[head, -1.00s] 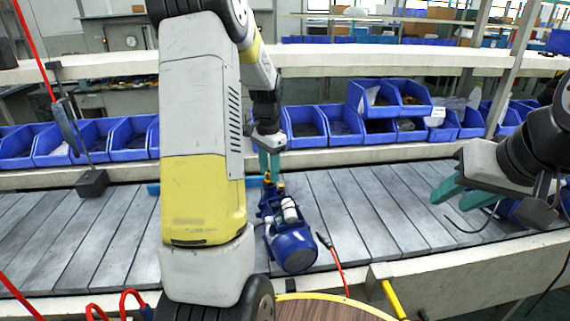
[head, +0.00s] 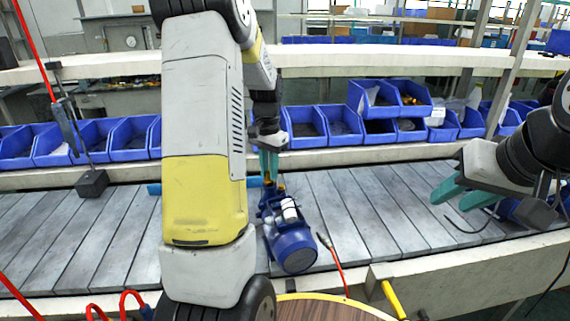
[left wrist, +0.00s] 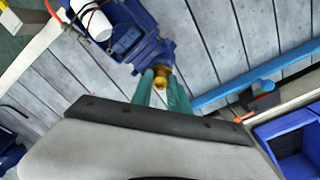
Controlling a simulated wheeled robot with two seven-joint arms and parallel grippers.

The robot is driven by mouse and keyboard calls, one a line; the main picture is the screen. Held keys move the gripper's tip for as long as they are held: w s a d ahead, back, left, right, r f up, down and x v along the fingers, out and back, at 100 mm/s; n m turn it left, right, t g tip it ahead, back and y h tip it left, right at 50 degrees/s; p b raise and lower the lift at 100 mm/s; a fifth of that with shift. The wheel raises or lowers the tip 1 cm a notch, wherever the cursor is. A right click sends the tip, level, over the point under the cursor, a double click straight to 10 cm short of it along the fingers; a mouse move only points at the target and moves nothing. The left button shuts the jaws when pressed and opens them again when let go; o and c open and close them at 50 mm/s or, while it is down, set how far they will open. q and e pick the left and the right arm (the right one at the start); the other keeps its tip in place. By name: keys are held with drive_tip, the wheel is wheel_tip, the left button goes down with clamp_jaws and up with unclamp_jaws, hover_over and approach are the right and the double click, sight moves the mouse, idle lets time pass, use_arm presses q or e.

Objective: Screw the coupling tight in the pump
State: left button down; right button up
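The blue pump (head: 290,242) lies on the grey slatted conveyor, and its rounded motor end faces me. It also shows in the left wrist view (left wrist: 118,32), at the top. A brass coupling (left wrist: 160,76) is at the pump's near end in that view, in line with the pump. My left gripper (head: 268,170) reaches down at the pump's far end. Its teal fingers (left wrist: 161,90) close on both sides of the coupling. The fingers partly hide the coupling, so its thread does not show. My right gripper (head: 458,194) is open and empty above the belt at the right.
Blue bins (head: 305,127) with parts line the shelf behind the belt. A blue bar (head: 153,189) lies along the belt's far side. A black block (head: 92,183) hangs at the left. A red cable (head: 340,270) is beside the pump.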

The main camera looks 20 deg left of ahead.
idle(0.4)
use_arm(q)
drive_tip(key=m, duration=0.3)
drive_tip(key=shift+f, duration=0.1)
drive_tip(key=shift+m, duration=0.3)
drive_tip(key=m, duration=0.3)
drive_tip(key=m, duration=0.3)
drive_tip(key=shift+m, duration=0.4)
